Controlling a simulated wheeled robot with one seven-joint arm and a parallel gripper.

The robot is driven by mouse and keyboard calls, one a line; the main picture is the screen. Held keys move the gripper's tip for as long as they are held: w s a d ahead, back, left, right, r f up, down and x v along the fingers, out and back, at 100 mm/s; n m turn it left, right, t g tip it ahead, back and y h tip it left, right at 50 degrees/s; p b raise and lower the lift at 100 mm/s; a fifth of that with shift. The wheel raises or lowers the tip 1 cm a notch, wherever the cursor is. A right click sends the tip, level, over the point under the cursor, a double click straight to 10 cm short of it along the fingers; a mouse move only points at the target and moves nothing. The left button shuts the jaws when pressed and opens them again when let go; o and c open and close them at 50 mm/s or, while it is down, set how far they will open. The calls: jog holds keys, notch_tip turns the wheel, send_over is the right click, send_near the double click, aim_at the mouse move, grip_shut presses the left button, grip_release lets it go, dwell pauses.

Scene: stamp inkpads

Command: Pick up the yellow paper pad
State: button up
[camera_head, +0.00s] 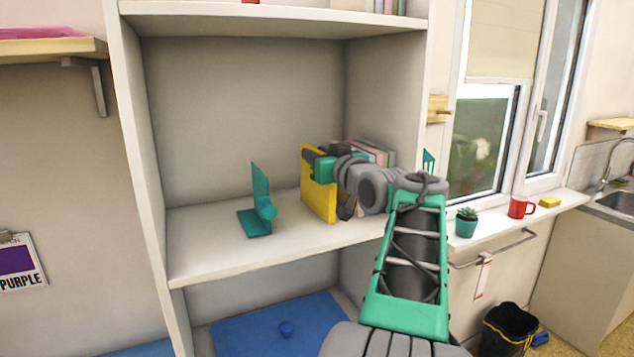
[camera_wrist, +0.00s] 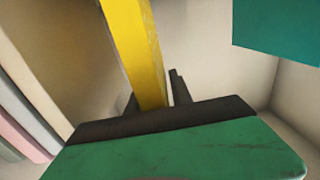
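The yellow paper pad (camera_head: 319,197) stands upright on the middle shelf (camera_head: 215,252), right of the teal bookend. My gripper (camera_head: 318,164) is at its upper part and hides some of it. In the wrist view the pad (camera_wrist: 139,45) runs down between the two dark fingers of my gripper (camera_wrist: 156,97). A narrow gap shows between the pad and the right finger. The left finger is close beside the pad, and I cannot tell whether it touches. The fingers look open around the pad.
A teal bookend (camera_head: 261,200) stands left of the pad. Several pastel books (camera_head: 372,152) stand at the right wall of the shelf, behind my arm; they also show at the left of the wrist view (camera_wrist: 30,110). The shelf's left part is clear.

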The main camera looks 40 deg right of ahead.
grip_shut()
dwell(1.0)
